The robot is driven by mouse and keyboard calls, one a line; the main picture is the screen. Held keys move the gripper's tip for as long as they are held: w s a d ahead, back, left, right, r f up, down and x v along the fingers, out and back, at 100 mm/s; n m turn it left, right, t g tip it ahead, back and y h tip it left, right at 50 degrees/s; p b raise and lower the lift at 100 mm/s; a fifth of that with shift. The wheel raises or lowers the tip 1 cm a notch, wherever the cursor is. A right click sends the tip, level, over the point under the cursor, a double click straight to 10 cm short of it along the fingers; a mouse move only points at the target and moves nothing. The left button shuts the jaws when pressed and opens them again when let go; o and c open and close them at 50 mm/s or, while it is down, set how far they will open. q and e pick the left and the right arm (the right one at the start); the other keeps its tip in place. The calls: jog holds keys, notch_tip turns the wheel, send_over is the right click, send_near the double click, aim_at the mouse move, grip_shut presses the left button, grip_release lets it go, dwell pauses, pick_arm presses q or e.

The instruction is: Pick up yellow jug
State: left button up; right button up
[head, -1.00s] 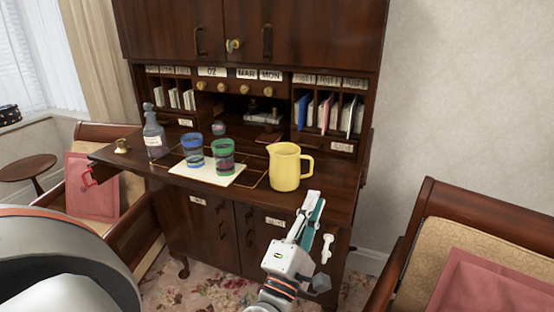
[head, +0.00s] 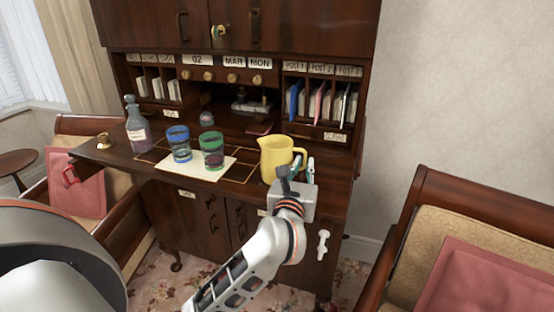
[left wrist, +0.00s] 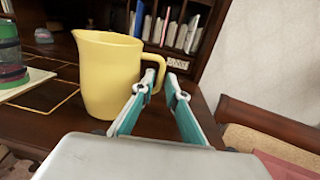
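The yellow jug (head: 273,160) stands upright near the right front of the desk's fold-down surface. It also shows in the left wrist view (left wrist: 108,80), with its spout to the left and its handle to the right. My left gripper (head: 303,172) is at the jug's right, on the handle side. In the left wrist view its two teal fingers (left wrist: 160,85) are apart, and the handle shows between and just beyond the tips. Contact with the handle cannot be told. In the head view the gripper partly hides the jug's lower right. My right gripper is not seen.
Two striped glasses, one blue (head: 178,144) and one green (head: 212,150), stand on a white sheet (head: 197,170) left of the jug. A bottle (head: 136,125) stands farther left. Pigeonholes with folders (head: 318,105) are behind. A cushioned chair (head: 440,200) is at right.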

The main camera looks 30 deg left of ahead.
pick_arm(q)
jog(key=shift+x, duration=1.35)
grip_shut()
jog(key=shift+r, duration=0.1)
